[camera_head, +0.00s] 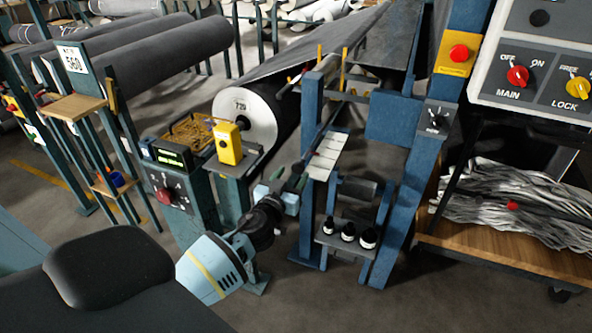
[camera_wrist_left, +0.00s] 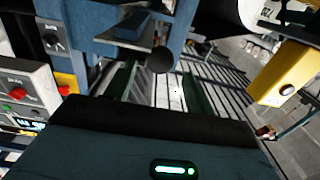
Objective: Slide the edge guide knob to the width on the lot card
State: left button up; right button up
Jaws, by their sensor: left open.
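A round black knob (camera_wrist_left: 160,60) shows in the left wrist view, just past and roughly between my fingertips; contact is not visible. It looks like the edge guide knob. In the head view I cannot pick it out near my left gripper (camera_head: 291,181). That gripper is open, its two green fingers (camera_wrist_left: 157,78) apart with nothing between them. It is left of a pale plate with line marks (camera_head: 327,155) on a blue frame. A white card reading 560 (camera_head: 74,61) stands at upper left; I cannot tell if it is the lot card. My right gripper is not in view.
A large dark roll (camera_head: 240,110) with a number on its white end lies behind. A yellow box (camera_head: 229,144) and a control box with dials (camera_head: 170,196) stand left of my gripper. Several black bottles (camera_head: 348,232) stand on a low shelf. A blue post (camera_head: 311,130) is close by.

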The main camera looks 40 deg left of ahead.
aim_at(303, 159)
pick_arm(q)
jog(key=shift+x, duration=1.6)
jog(key=shift+w, duration=0.15)
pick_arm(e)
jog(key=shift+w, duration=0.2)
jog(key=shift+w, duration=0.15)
